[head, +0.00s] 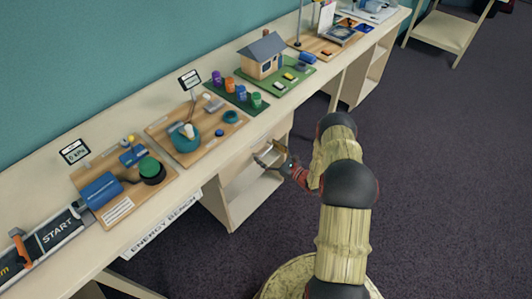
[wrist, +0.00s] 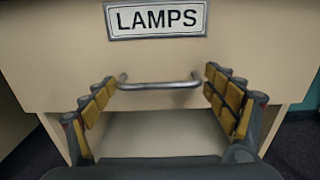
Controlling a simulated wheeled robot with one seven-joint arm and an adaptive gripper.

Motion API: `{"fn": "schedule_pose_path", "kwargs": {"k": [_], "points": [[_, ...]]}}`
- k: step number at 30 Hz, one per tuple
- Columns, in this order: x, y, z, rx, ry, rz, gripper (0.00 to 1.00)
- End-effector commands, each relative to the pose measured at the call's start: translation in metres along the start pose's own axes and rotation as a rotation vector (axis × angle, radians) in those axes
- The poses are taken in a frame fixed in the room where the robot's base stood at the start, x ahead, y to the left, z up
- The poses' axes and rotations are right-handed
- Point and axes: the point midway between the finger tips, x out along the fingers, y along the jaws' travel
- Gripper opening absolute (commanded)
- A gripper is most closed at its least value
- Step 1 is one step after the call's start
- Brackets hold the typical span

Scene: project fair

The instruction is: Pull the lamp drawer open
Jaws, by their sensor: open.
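The lamp drawer (wrist: 60,62) fills much of the wrist view, its pale front facing me. It carries a framed LAMPS label (wrist: 157,19). Below the label is a grey metal bar handle (wrist: 160,84), lying horizontally. My gripper (wrist: 158,88) is open, with one yellow-padded finger on each side of the handle's ends. The handle appears between the fingers, and I see no clear contact. In the head view my gripper (head: 268,154) is at the front of the bench, below the tabletop edge. It and the arm partly hide the drawer there.
The long bench (head: 207,172) holds a blue motor board (head: 120,202), a board with a teal device (head: 185,140), coloured pots (head: 241,93) and a model house (head: 263,55). An open shelf (head: 240,195) lies under the bench near my gripper. The dark carpet (head: 445,180) to the right is clear.

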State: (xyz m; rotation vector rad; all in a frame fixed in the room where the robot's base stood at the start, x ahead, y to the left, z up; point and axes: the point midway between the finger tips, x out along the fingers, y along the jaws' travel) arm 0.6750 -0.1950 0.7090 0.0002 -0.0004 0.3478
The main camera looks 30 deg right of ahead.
Motion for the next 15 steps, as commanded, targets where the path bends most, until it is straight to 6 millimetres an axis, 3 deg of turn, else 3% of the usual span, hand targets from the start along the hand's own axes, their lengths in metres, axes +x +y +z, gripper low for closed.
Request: {"fn": "schedule_pose_path", "kwargs": {"k": [8,15], "points": [[0.0021,0.0002,0.0001,0.0,0.0,0.0,0.86],[0.002,0.0001,0.0,0.0,0.001,0.0,0.73]]}}
